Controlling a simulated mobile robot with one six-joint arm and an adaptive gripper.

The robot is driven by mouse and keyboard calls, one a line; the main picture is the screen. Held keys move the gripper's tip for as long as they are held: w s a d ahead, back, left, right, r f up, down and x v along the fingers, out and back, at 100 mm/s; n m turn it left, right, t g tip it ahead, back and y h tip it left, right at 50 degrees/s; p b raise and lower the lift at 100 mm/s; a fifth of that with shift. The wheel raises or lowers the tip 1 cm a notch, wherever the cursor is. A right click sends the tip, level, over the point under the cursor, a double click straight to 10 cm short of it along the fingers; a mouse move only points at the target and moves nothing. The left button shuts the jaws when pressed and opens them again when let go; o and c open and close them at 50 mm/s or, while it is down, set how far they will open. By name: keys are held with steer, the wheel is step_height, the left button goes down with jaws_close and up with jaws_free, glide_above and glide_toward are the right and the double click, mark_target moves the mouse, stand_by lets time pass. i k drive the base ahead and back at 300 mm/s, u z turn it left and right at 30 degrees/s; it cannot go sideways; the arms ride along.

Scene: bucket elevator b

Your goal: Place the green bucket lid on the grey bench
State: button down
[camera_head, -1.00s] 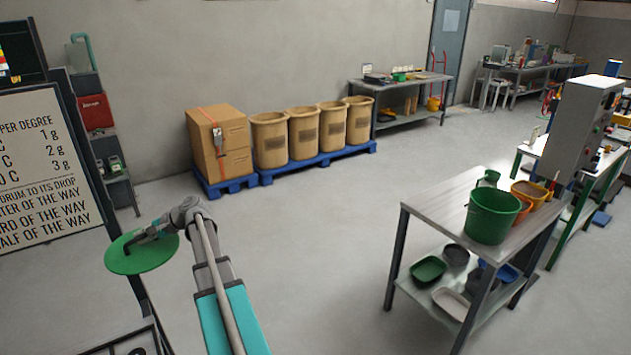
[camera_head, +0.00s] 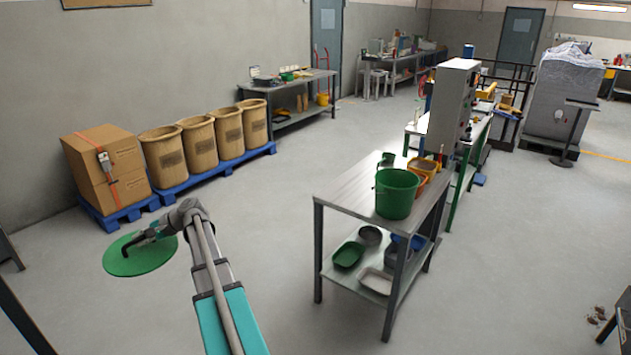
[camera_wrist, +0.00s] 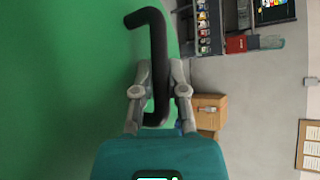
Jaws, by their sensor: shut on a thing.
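The green bucket lid (camera_head: 138,257) is a flat disc with a black bar handle, held out at the lower left of the head view, above the floor. My gripper (camera_head: 158,233) is shut on the lid's black handle. In the wrist view, the handle (camera_wrist: 160,85) sits between my gripper's fingers (camera_wrist: 160,100), and the green lid (camera_wrist: 60,90) fills the left side. A grey bench (camera_head: 345,190) stands right of my arm, apart from the lid. A green bucket (camera_head: 397,194) stands near its front right, with smaller containers behind.
The bench's lower shelf (camera_head: 375,300) holds several trays and bowls. The bench top is bare on its left part. Boxes (camera_head: 108,165) and several tan drums (camera_head: 165,158) stand on blue pallets (camera_head: 190,180) along the wall. A grey machine cabinet (camera_head: 452,105) rises behind the bench. Floor between is clear.

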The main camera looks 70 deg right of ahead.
mark_target(356, 188)
steer(key=z, duration=1.9)
steer(key=i, duration=1.4)
steer(key=z, duration=0.05)
